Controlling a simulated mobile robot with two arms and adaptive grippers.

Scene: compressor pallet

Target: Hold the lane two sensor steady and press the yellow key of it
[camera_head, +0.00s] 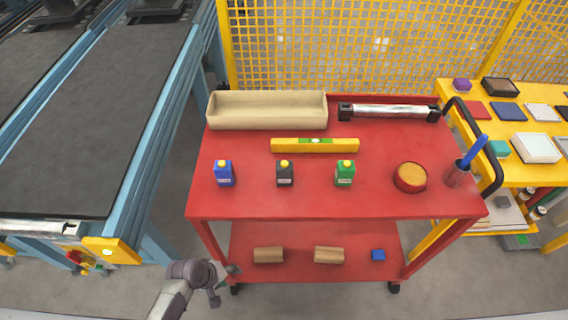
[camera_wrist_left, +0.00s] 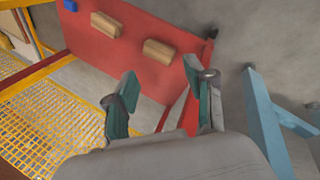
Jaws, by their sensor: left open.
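Three small sensors with yellow keys on top stand upright in a row on the red cart's top (camera_head: 290,205): a blue one (camera_head: 224,175), a black one (camera_head: 285,176) and a green one (camera_head: 345,175). Their labels are too small to read, so I cannot tell which is lane two. My left gripper (camera_head: 230,271) is low in front of the cart's left side, beside the lower shelf and well below the sensors. In the left wrist view its two fingers (camera_wrist_left: 166,95) are apart with nothing between them. My right gripper is not in view.
A beige tray (camera_head: 267,124), a yellow level (camera_head: 315,145), a round tin (camera_head: 410,178) and a cup with a blue tool (camera_head: 458,174) share the top. Wooden blocks (camera_head: 268,255) lie on the lower shelf. A conveyor (camera_head: 160,130) is left; a yellow table (camera_head: 545,175) is right.

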